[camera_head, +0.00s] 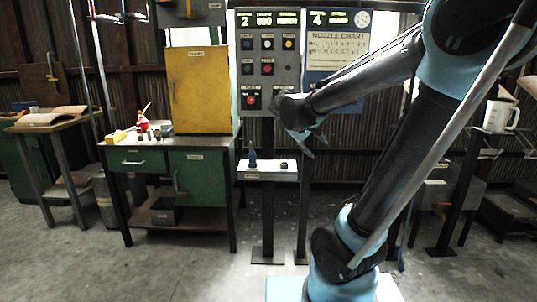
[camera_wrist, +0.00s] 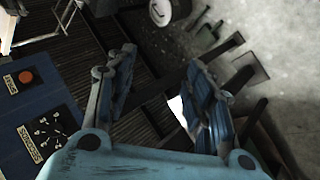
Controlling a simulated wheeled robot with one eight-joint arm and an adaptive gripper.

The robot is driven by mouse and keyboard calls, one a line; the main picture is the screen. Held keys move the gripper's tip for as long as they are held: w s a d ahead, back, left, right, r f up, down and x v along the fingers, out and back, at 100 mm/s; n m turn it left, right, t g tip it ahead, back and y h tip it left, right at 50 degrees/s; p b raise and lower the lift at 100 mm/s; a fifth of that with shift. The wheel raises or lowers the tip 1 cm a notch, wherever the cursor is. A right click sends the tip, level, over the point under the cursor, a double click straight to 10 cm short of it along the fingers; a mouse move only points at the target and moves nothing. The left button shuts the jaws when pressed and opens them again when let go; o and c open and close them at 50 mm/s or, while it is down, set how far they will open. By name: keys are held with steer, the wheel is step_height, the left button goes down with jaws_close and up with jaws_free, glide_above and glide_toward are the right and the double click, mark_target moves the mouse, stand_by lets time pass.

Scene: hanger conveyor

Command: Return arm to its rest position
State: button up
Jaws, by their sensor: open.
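My gripper (camera_head: 307,145) hangs at the end of my blue and black arm, in front of the control panel and nozzle chart. In the wrist view its two fingers (camera_wrist: 158,72) stand apart with nothing between them. The arm rises from the lower middle to a blue elbow at the top right, and its forearm reaches back left to the gripper. The gripper looks clear of the small shelf (camera_head: 268,174) to its lower left. The arm hides part of the nozzle chart (camera_head: 337,48) and the wall behind.
A control panel (camera_head: 267,70) with buttons stands behind the gripper. A green workbench (camera_head: 205,178) with a yellow cabinet (camera_head: 200,90) is at left. A small dark blue bottle (camera_head: 252,158) stands on the shelf. A white jug (camera_head: 500,116) is at right. The floor in front is clear.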

steer(key=s+d+f+m+g+y, duration=0.1)
steer(key=s+f+m+g+y, duration=0.1)
steer(key=s+f, duration=0.6)
steer(key=s+f+m+g+y, duration=0.2)
steer(key=s+f, duration=0.6)
steer(key=s, duration=0.8)
steer(key=y, duration=0.2)
steer(key=shift+s+d+f+m+y, duration=0.3)
steer(key=shift+s+d+m, duration=0.05)
steer(key=shift+s+m, duration=0.05)
steer(key=shift+w+f, duration=0.2)
steer(key=shift+w, duration=0.3)
steer(key=shift+c, duration=0.3)
steer(key=c, duration=0.3)
steer(key=shift+d, duration=0.15)
